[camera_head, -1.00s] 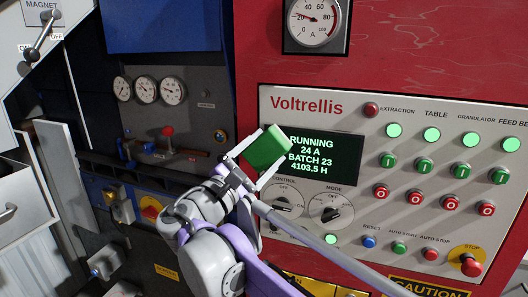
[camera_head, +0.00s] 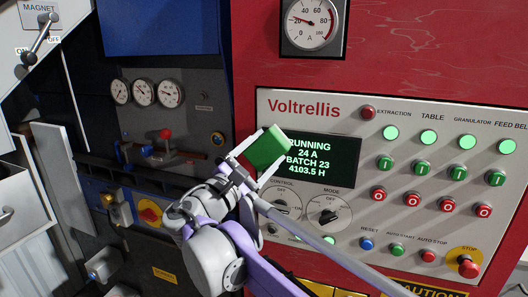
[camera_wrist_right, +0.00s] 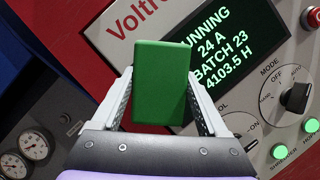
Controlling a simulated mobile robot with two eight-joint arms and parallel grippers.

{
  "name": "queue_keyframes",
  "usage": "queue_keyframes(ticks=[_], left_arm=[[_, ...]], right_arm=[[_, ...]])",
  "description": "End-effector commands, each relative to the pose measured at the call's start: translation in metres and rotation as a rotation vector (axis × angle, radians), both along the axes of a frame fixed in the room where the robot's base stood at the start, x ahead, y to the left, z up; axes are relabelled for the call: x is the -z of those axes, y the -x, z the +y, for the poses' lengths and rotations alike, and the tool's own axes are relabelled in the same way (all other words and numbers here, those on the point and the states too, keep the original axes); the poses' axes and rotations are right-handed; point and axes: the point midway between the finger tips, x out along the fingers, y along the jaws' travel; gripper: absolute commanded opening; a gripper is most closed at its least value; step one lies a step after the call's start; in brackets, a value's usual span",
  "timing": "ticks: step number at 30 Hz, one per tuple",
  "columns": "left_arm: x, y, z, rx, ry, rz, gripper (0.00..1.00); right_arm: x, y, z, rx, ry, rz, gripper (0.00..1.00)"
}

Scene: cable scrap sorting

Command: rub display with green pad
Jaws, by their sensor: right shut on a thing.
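The display (camera_head: 330,158) is a dark screen with green text, "RUNNING 24 A BATCH 23 4103.5 H", set in the grey control panel. The green pad (camera_head: 265,148) is a block held by my right gripper (camera_head: 273,150), whose two fingers are shut on its sides. The pad overlaps the display's left edge in the head view; I cannot tell whether it touches. In the right wrist view the pad (camera_wrist_right: 159,85) is upright between the fingers and hides the left ends of the text on the display (camera_wrist_right: 235,45). My left gripper is not in view.
Below the display are the control knob (camera_head: 281,206) and mode knob (camera_head: 328,216). Rows of buttons and a red stop button (camera_head: 468,266) are to the right. An ammeter (camera_head: 311,22) sits above. Round gauges (camera_head: 143,92) and a red-handled valve (camera_head: 165,134) are at left.

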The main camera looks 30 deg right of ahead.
Motion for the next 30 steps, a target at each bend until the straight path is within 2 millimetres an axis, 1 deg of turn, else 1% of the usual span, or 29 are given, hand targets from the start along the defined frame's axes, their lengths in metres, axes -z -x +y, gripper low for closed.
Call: queue_keyframes(ticks=[4, 13, 18, 23, 26, 30], left_arm=[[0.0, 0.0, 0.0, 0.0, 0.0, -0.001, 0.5], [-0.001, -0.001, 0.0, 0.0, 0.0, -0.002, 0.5], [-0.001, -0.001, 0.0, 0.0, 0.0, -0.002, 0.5], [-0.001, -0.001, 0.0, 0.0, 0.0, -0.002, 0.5], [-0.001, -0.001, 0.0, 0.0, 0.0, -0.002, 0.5], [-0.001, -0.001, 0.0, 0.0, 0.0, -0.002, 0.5]], right_arm=[[0.0, 0.004, -0.003, 0.001, 0.001, 0.0, 0.32], [0.0, 0.025, -0.019, 0.001, 0.0, 0.0, 0.32], [0.0, 0.032, -0.024, 0.001, 0.0, 0.0, 0.32], [0.0, 0.03, -0.027, 0.001, 0.001, 0.0, 0.32], [0.0, 0.026, -0.024, -0.001, 0.001, 0.0, 0.32], [0.0, 0.016, -0.017, -0.001, 0.0, 0.0, 0.32]])
